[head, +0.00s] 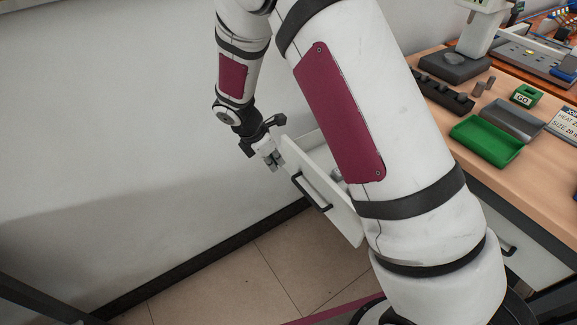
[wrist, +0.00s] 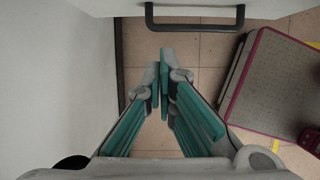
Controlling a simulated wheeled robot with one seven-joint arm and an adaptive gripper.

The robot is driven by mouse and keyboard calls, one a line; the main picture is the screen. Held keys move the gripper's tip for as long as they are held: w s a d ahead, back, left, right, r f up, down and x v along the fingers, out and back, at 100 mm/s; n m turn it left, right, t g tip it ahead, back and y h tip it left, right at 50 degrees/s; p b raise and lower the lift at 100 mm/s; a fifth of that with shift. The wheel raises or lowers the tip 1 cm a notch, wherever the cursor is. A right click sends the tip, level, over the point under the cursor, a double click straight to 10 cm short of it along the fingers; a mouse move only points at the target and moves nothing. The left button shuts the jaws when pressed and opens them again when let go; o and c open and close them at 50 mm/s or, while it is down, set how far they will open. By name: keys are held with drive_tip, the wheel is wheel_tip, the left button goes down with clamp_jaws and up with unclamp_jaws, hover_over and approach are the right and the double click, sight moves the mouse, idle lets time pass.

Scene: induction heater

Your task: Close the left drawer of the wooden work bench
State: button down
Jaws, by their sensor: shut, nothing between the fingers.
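The left drawer (head: 345,218) of the wooden work bench (head: 540,165) stands pulled open. It has a white front with a black bar handle (head: 311,192). My arm hides part of the drawer and where it meets the bench. My gripper (head: 273,163) is at the far left end of the drawer front, beside its upper corner. In the wrist view my gripper (wrist: 164,62) is shut and empty, its fingertips close together. The drawer handle (wrist: 195,27) lies just beyond the fingertips there, with a gap in the picture. I cannot tell whether the gripper touches the drawer front.
A white wall (head: 120,110) runs close to the left of the gripper and drawer. Another drawer handle (head: 507,248) shows at the right. The bench top holds a green tray (head: 485,141), a grey tray (head: 513,119) and a black block (head: 443,92).

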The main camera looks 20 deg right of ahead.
approach(297, 171)
drive_tip(key=shift+s+d+f, duration=0.25)
drive_tip(key=shift+s+f, duration=0.35)
drive_tip(key=shift+s, duration=0.05)
drive_tip(key=shift+s+d+f, duration=0.25)
drive_tip(key=shift+s+f, duration=0.3)
drive_tip(key=shift+s, duration=0.1)
drive_tip(key=shift+s+d+f, duration=0.25)
drive_tip(key=shift+s+f, duration=0.35)
drive_tip(key=shift+s, duration=0.05)
drive_tip(key=shift+d, duration=0.15)
drive_tip(key=w+d+b, duration=0.2)
drive_tip(key=w+d, duration=0.1)
drive_tip(key=d, duration=0.6)
drive_tip(key=w+d+b, duration=0.2)
drive_tip(key=w+d, duration=0.1)
drive_tip(key=d, duration=0.6)
drive_tip(key=w+d+b, duration=0.2)
drive_tip(key=w+d, duration=0.1)
drive_tip(key=d, duration=0.7)
drive_tip(key=shift+b, duration=0.35)
